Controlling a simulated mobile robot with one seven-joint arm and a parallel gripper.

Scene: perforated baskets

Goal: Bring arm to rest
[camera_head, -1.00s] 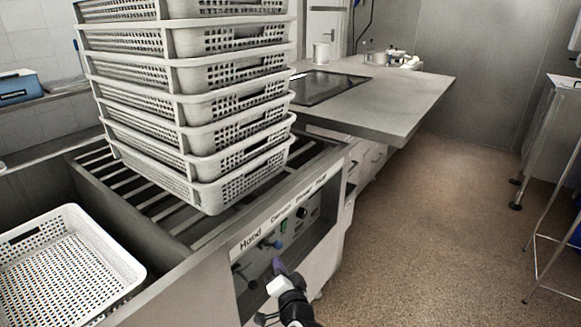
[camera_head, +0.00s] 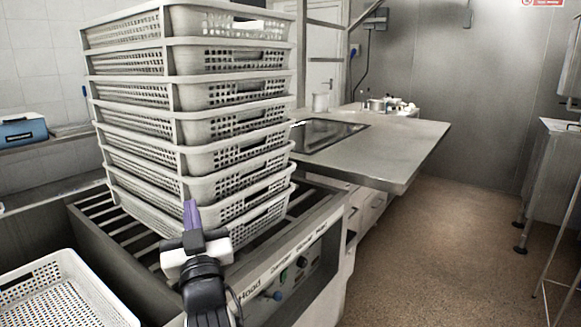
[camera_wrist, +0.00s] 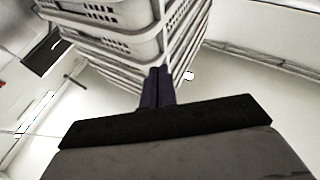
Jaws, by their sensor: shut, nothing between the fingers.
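My gripper (camera_head: 191,212) is raised in front of the lower part of the basket stack, with its purple fingers pointing up. The fingers are together with nothing between them. In the wrist view my gripper (camera_wrist: 158,72) shows as two dark fingers side by side, just below the stack in the picture. I cannot tell whether the fingers touch a basket. The stack of white perforated baskets (camera_head: 231,128) stands upright on the slatted metal rack. It also shows at the top of the wrist view (camera_wrist: 120,42).
A separate white basket (camera_head: 70,290) is at the lower left. The control panel (camera_head: 290,275) with knobs is on the rack's front, right of my arm. A counter (camera_head: 400,150) with a dark inset plate extends behind. Open floor (camera_head: 440,260) lies to the right.

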